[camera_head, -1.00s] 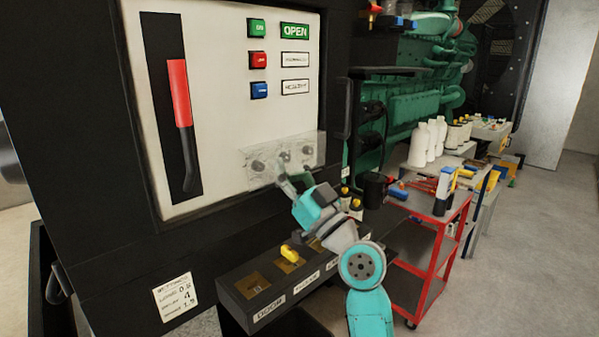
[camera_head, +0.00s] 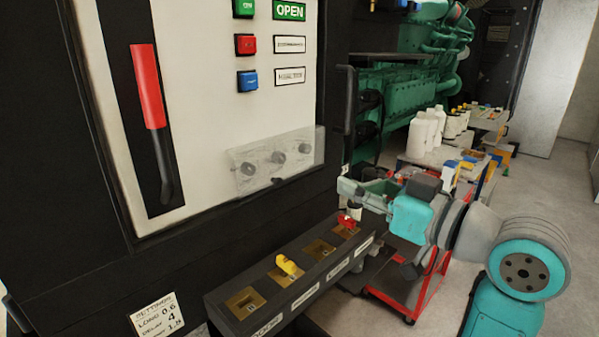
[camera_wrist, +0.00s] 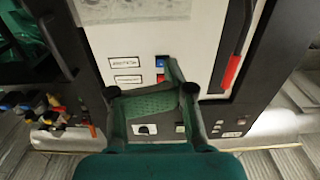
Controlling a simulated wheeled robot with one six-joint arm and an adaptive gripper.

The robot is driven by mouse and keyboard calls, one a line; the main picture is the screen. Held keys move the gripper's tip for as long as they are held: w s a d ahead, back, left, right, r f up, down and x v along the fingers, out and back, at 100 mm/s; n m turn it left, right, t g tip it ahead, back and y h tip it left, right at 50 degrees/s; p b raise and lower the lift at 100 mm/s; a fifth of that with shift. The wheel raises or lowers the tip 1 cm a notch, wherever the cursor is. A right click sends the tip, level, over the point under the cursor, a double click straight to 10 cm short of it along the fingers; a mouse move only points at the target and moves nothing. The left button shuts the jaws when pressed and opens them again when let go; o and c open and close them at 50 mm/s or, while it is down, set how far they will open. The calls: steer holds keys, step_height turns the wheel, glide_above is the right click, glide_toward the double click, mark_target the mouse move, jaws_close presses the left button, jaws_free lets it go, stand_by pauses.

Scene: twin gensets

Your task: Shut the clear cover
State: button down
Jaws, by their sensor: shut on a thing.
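The clear cover (camera_head: 262,180) is a see-through panel low on the white panel face, in front of several dark round knobs, which show through it. It appears down over the knobs; I cannot tell whether it sits flush. Part of it shows faintly at the top of the wrist view (camera_wrist: 130,8). My gripper (camera_head: 345,188) is to the right of the cover and below it, apart from it in the picture. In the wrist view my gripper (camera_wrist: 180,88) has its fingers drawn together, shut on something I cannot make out.
A black ledge (camera_head: 225,293) below holds a yellow switch (camera_head: 287,265) and a red switch (camera_head: 347,221), close under my gripper. A red lever (camera_head: 149,85) and coloured buttons are on the panel. A red trolley (camera_head: 400,300) and white bottles (camera_head: 420,133) stand at the right.

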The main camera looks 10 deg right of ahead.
mark_target(267, 188)
steer(key=f+x, duration=0.3)
steer(key=x, duration=0.9)
steer(key=shift+w+a, duration=0.15)
steer(key=shift+w, duration=0.15)
steer(key=shift+f, duration=0.15)
steer(key=w+a+f, duration=0.1)
steer(key=f, duration=0.1)
steer(key=w+a+f+t+y, duration=0.1)
steer(key=f, duration=0.1)
steer(key=w+a+f+t, duration=0.1)
steer(key=w+f, duration=0.1)
steer(key=shift+f+y, duration=0.35)
steer(key=shift+y, duration=0.05)
steer(key=shift+w+a+f, duration=0.5)
steer(key=shift+w+f, duration=0.05)
steer(key=shift+w, duration=0.2)
